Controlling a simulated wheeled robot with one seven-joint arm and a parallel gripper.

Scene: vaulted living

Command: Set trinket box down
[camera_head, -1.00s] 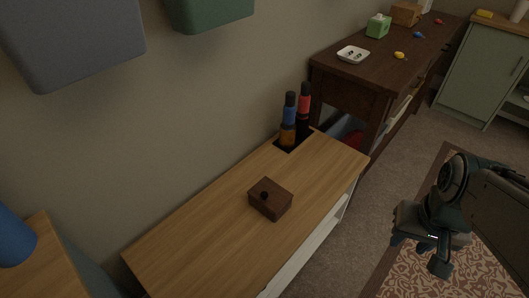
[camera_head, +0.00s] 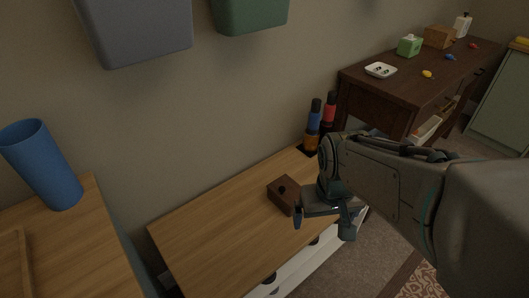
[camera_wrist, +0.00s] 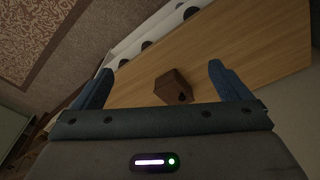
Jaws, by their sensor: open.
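The trinket box (camera_head: 284,194) is a small dark brown wooden box with a round black knob. It rests on the light wood top of a low cabinet (camera_head: 215,232). In the wrist view the box (camera_wrist: 172,88) lies ahead of my gripper, between the lines of the two blue fingers but beyond their tips. My gripper (camera_head: 325,226) is open and empty, with its fingers apart. In the head view it overlaps the right side of the box; the wrist view shows a gap between them.
Bottles (camera_head: 314,122) stand at the cabinet's far end. A dark wood desk (camera_head: 400,88) with a white dish (camera_head: 381,70) and small items is beyond. A blue cup (camera_head: 42,165) stands on a side surface at left. Wall bins hang above. The cabinet's left part is clear.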

